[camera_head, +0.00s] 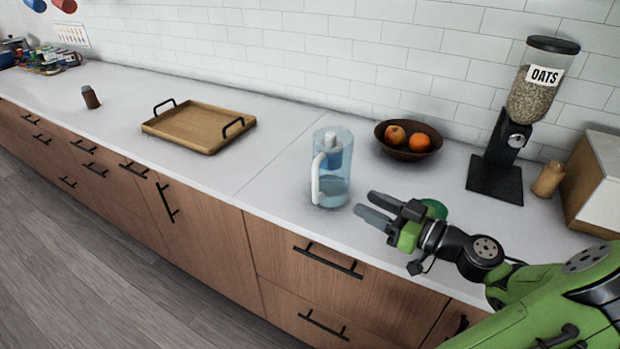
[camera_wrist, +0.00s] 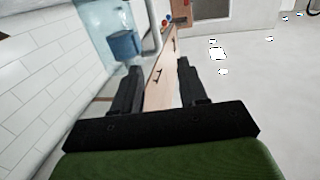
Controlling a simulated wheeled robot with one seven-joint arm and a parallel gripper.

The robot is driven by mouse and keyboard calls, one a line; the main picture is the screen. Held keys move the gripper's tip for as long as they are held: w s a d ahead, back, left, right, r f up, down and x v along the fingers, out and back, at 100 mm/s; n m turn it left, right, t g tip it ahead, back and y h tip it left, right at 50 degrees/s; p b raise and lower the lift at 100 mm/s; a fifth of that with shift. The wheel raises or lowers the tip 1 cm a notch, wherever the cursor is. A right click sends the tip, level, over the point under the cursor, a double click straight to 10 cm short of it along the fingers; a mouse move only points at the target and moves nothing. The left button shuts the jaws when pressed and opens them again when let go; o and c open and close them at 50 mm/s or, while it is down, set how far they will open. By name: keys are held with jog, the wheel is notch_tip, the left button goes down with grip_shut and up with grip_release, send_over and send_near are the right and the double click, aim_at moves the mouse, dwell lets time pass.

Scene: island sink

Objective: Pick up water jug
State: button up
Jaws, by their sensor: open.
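The water jug (camera_head: 334,181) is a clear bluish pitcher with a white handle on its left side and a blue filter inside. It stands upright on the white counter near the front edge. My gripper (camera_head: 366,207) is open and empty, just to the right of the jug, with its fingers pointing toward it and apart from it. In the wrist view, the jug (camera_wrist: 122,42) shows at the upper left beyond the fingers, cut off by the top edge. My gripper (camera_wrist: 160,75) is open there with nothing between its fingers.
A dark bowl (camera_head: 388,148) with orange fruit stands behind the jug. A wooden tray (camera_head: 190,128) with black handles lies to the left. An oats dispenser (camera_head: 505,150), a small wooden shaker (camera_head: 548,179) and a box (camera_head: 600,190) stand at right. The counter between jug and tray is clear.

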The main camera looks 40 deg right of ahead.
jog(key=b, duration=0.1)
send_over(315, 201)
jog(key=shift+w+d+r, duration=0.15)
jog(key=shift+w+d, duration=0.15)
jog(key=shift+w, duration=0.1)
jog(key=shift+s, duration=0.1)
grip_shut()
jog(key=shift+r, duration=0.1)
